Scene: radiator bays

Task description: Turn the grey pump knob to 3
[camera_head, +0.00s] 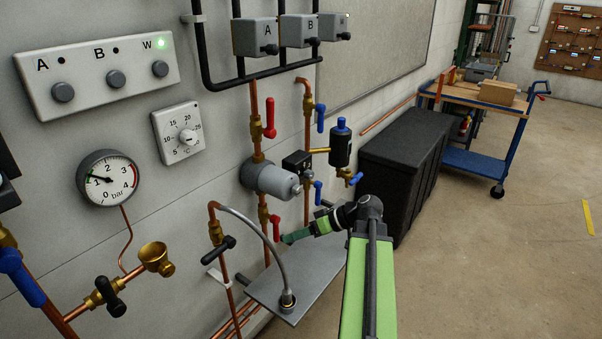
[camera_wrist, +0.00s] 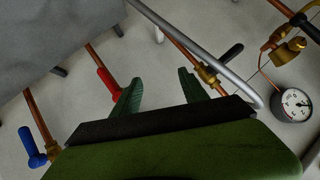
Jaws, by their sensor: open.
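The grey pump (camera_head: 268,178) sits on a vertical copper pipe on the wall in the head view. Its grey knob (camera_head: 296,190) is the round end facing out to the right; no numbers on it can be read. My gripper (camera_head: 286,240) is below the knob and apart from it, beside the lower red lever (camera_head: 276,228). In the wrist view its two green fingers (camera_wrist: 160,90) stand apart with nothing between them. The pump and knob cannot be made out in the wrist view.
A grey shelf (camera_head: 270,288) with a curved grey hose (camera_head: 270,232) lies below my gripper. Blue levers (camera_head: 318,190) and a black-and-blue fitting (camera_head: 340,145) are to the right. A black chest (camera_head: 400,165) stands behind my arm. Open floor lies at the right.

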